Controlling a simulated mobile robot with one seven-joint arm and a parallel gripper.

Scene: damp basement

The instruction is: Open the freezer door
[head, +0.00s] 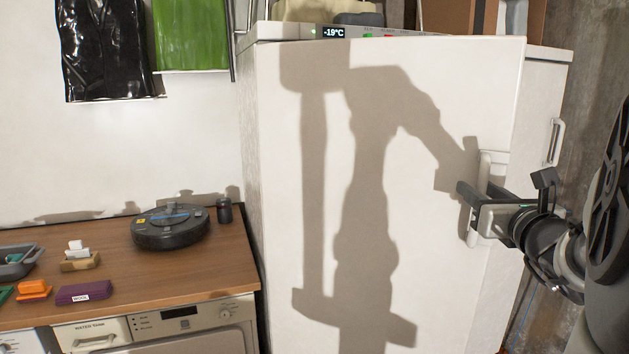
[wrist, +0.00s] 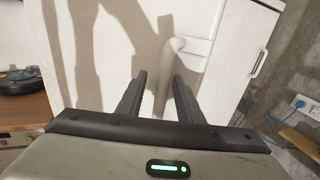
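The white freezer has a broad front door (head: 440,100) and a -19°C display (head: 333,32) at its top. A white vertical bar handle (head: 482,165) sits near the door's right edge. The handle also shows in the wrist view (wrist: 176,62). My gripper (head: 505,185) is at the handle. In the wrist view its two fingers (wrist: 160,88) stand apart, with the handle's lower part between them and gaps visible. The door's top edge overlaps part of the display panel; I cannot tell whether the door is ajar.
Another white front with its own handle (head: 556,142) is right of the door. A wooden counter (head: 200,270) at left holds a dark robot vacuum (head: 170,228) and small items. A wall socket (wrist: 299,104) with cables is at right. My arm's shadow falls on the door.

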